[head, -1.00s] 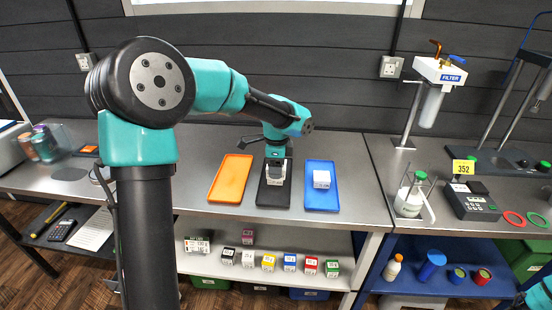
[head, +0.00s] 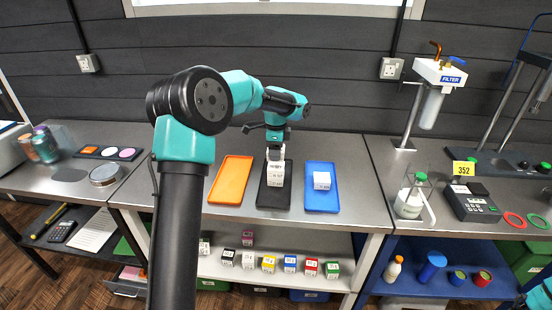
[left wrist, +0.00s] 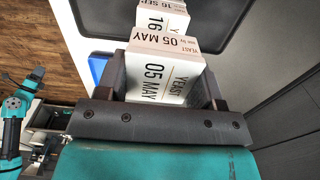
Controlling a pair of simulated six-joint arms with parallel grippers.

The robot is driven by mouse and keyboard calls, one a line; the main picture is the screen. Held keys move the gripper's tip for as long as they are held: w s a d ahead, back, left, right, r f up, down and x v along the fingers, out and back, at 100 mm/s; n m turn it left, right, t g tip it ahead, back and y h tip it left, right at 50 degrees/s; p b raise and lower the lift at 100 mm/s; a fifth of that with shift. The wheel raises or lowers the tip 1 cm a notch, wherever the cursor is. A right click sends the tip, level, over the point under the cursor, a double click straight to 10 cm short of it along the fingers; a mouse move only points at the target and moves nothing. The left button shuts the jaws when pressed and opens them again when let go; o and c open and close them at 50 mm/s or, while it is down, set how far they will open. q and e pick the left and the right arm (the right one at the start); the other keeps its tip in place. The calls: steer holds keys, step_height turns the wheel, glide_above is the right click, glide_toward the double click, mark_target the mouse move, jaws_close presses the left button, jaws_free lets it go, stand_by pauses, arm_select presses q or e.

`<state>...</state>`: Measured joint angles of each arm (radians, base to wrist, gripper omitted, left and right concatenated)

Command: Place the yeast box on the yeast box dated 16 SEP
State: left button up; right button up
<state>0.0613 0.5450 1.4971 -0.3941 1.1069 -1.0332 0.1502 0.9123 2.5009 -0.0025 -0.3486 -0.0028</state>
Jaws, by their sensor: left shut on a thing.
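My left gripper (head: 275,155) is shut on a white yeast box labelled 05 MAY, above the black tray (head: 262,200) in the head view. The held box (left wrist: 165,75) fills the space between the fingers in the left wrist view. Just past it is another white yeast box labelled 16 SEP (left wrist: 158,18), which stands on the black tray. In the head view the two boxes look stacked, the 16 SEP box (head: 275,180) lower; I cannot tell whether they touch. My right gripper is not clearly in view; only part of my right arm shows at the lower right corner.
An orange tray (head: 230,182) lies left of the black tray, empty. A blue tray (head: 321,200) lies to its right with a white box (head: 322,180) on it. Several small coloured boxes stand on the shelf below. A filter stand (head: 432,95) rises at the right.

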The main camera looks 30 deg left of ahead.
arm_select(q)
steer(key=shift+f, duration=1.7)
steer(key=shift+f, duration=0.1)
steer(key=o, duration=0.9)
steer(key=shift+o, duration=0.2)
step_height(320, 180, up, 12)
steer(key=shift+r, duration=0.1)
